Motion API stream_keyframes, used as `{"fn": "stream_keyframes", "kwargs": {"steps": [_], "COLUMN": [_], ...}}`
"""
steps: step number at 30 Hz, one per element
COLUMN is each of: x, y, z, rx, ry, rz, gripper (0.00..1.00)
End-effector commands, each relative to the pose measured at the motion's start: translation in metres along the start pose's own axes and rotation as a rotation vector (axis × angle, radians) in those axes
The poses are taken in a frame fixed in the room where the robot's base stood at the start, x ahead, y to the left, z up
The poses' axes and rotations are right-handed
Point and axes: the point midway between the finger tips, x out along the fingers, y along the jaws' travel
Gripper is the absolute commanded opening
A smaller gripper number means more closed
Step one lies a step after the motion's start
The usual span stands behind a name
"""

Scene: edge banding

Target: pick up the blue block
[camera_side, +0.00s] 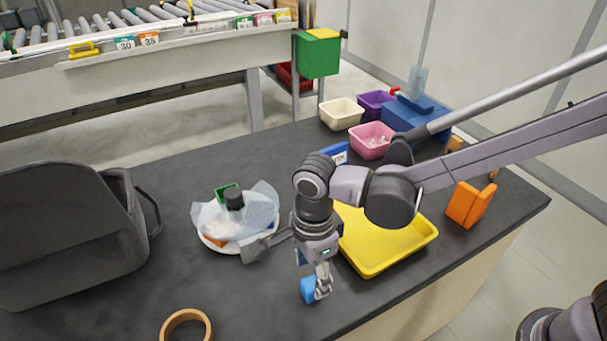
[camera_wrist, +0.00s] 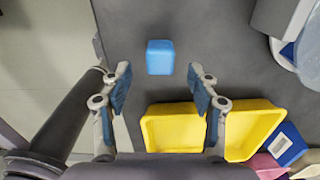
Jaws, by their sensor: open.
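The blue block (camera_side: 308,289) sits on the dark table near its front edge, left of the yellow tray's near corner. In the wrist view the blue block (camera_wrist: 160,57) lies ahead of the fingertips, roughly centred between them sideways. My gripper (camera_side: 323,284) points down at the block in the side view and partly covers its right side. In the wrist view my gripper (camera_wrist: 160,80) is open, with a finger on each side and nothing between them. I cannot tell how high the fingertips are above the table.
A yellow tray (camera_side: 375,262) lies right of my gripper. A white plate (camera_side: 240,245) with a bag and small items is to the left. A tape roll (camera_side: 186,326), a dark bin (camera_side: 70,235) and an orange object (camera_side: 470,204) stand around. Bare table surrounds the block's left side.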

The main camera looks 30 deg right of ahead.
Motion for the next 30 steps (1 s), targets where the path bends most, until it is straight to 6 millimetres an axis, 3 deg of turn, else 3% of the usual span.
{"fn": "stream_keyframes", "kwargs": {"steps": [13, 23, 29, 30], "x": [0.047, 0.053, 0.053, 0.053], "y": [-0.001, 0.0, 0.0, 0.0], "z": [0.0, 0.0, 0.0, 0.0], "rx": [0.0, -0.001, -0.001, -0.001], "ry": [-0.001, 0.0, 0.0, 0.0], "rz": [0.0, 0.0, 0.0, 0.0], "gripper": [0.6, 0.6, 0.06, 0.02]}}
